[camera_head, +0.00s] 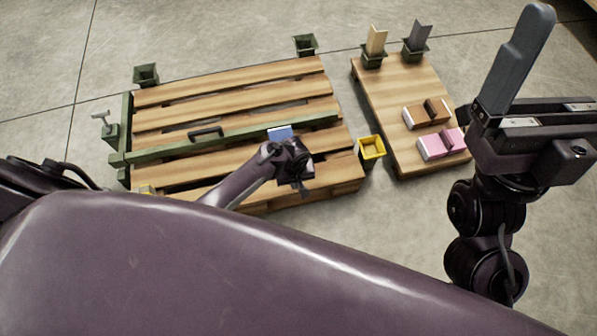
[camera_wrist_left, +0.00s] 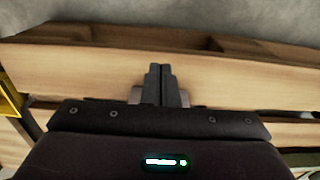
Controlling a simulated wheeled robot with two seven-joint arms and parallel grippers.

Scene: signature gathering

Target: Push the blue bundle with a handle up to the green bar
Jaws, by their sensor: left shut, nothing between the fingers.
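The blue bundle (camera_head: 280,134) shows in the head view just beyond my left wrist, against the near side of the green bar (camera_head: 235,132). My wrist hides part of it, and I cannot make out its handle or whether it touches the bar. My left gripper (camera_head: 302,188) is on the near side of the bundle, low over the pallet (camera_head: 240,185). In the left wrist view its fingers (camera_wrist_left: 160,85) are shut together with nothing between them, over bare slats. My right gripper (camera_head: 517,60) is raised at the right, away from the bundle; its finger gap is not clear.
A yellow bin (camera_head: 371,148) stands right of the pallet. A smaller wooden platform (camera_head: 390,110) carries a brown bundle (camera_head: 427,113) and a pink bundle (camera_head: 442,144). Green bins (camera_head: 146,75) stand behind the pallet. A dark handle (camera_head: 206,132) sits on the bar.

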